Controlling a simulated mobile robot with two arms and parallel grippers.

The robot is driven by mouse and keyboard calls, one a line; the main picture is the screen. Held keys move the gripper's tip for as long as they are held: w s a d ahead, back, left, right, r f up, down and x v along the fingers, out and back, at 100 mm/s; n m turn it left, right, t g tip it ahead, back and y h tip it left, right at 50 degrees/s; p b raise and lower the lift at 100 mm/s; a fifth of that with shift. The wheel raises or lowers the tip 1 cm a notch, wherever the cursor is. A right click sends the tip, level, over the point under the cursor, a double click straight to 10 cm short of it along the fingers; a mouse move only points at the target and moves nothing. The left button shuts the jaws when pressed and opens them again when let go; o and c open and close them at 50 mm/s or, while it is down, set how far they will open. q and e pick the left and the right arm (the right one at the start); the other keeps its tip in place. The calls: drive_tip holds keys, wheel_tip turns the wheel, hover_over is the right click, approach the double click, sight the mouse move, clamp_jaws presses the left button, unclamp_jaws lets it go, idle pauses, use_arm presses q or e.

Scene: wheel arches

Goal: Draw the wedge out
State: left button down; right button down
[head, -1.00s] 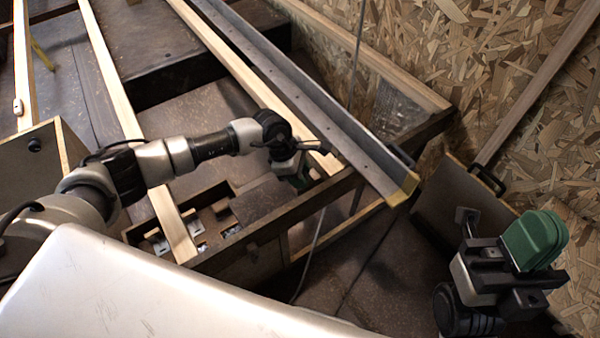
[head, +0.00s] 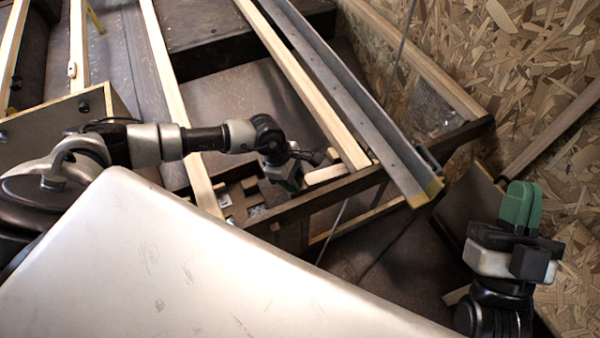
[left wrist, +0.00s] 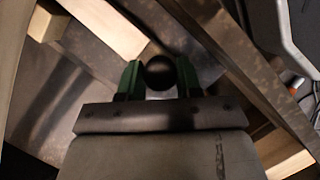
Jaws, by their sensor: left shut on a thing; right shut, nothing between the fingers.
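My left gripper (head: 290,178) reaches in from the left, low beside the front end of a pale batten. In the left wrist view its green fingers (left wrist: 158,78) are shut on a dark round knob (left wrist: 158,71). What the knob is fixed to is hidden below it, so I cannot tell the wedge itself for certain. A short pale wood block (head: 323,174) lies just right of the gripper, by the batten's end; I cannot tell whether it joins the knob. My right gripper (head: 521,205) is shut and empty, upright at the right, away from the frame.
A long grey metal rail (head: 350,110) with a yellow end slants down beside the pale batten (head: 305,95). A dark crossbar (head: 320,198) runs in front of my left gripper. A chipboard wall (head: 510,75) closes the right side. Another pale batten (head: 172,90) stands left.

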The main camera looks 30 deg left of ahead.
use_arm(q)
drive_tip(key=c, duration=0.8)
unclamp_jaws()
drive_tip(key=shift+o, duration=0.2)
drive_tip(key=shift+a+r, duration=0.1)
drive_tip(key=shift+r, duration=0.2)
drive_tip(key=p+v, duration=0.3)
drive_tip(key=v, duration=0.7)
use_arm(e)
wheel_tip(320, 180, down, 9)
drive_tip(key=w+d+g+h, duration=0.1)
drive_tip(key=g+h, duration=0.2)
drive_tip(key=g, duration=0.5)
drive_tip(key=shift+w+g, duration=0.3)
drive_tip(key=shift+w, duration=0.1)
drive_tip(key=shift+d, duration=0.1)
